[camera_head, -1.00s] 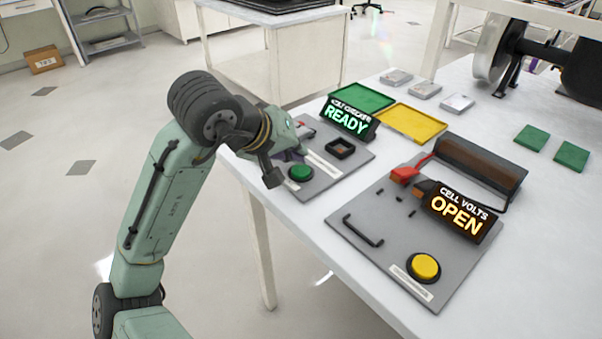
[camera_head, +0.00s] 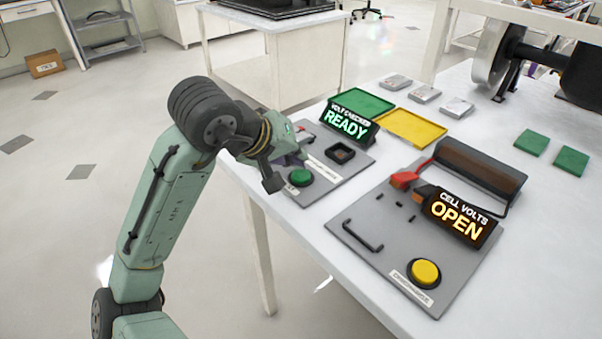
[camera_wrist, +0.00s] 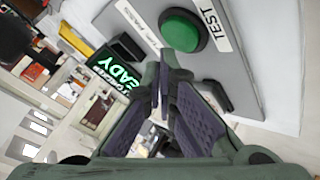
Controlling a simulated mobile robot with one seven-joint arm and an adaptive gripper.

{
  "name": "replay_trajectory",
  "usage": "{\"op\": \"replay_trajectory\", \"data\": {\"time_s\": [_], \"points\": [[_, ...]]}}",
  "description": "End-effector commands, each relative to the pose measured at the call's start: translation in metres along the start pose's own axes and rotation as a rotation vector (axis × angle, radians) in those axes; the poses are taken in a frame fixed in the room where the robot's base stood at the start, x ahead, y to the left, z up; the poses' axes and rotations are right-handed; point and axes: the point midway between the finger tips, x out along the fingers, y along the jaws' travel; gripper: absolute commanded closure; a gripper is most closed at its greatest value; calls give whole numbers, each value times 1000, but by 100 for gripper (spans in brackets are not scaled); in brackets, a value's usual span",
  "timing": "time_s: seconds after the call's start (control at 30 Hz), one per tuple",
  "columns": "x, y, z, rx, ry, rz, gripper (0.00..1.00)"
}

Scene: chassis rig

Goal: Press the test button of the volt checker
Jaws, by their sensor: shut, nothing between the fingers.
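The volt checker is a grey plate (camera_head: 338,177) at the table's left edge. Its lit sign (camera_head: 347,122) reads READY in green. Its round green test button (camera_head: 300,177) sits in a dark ring near the plate's front left. In the wrist view the button (camera_wrist: 180,31) is at the top, beside a white label (camera_wrist: 209,25) reading TEST. My gripper (camera_wrist: 163,84) is shut and empty, its purple-padded fingers apart from the button in that picture. In the head view my gripper (camera_head: 291,155) is over the plate's left part, just behind the button, partly hidden by my wrist.
A second plate (camera_head: 385,265) carries a yellow button (camera_head: 425,272), a black handle (camera_head: 362,236) and a sign (camera_head: 459,213) reading OPEN. Green (camera_head: 363,102) and yellow (camera_head: 413,128) trays lie behind the checker. A square black-rimmed socket (camera_head: 340,152) stands near the green button.

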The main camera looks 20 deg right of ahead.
Motion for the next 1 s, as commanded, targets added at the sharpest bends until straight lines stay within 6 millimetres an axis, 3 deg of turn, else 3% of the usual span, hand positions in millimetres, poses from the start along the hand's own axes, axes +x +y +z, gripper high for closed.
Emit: {"op": "replay_trajectory", "data": {"time_s": [1.0], "points": [[7, -5, 5, 0, 0, 0, 100]]}}
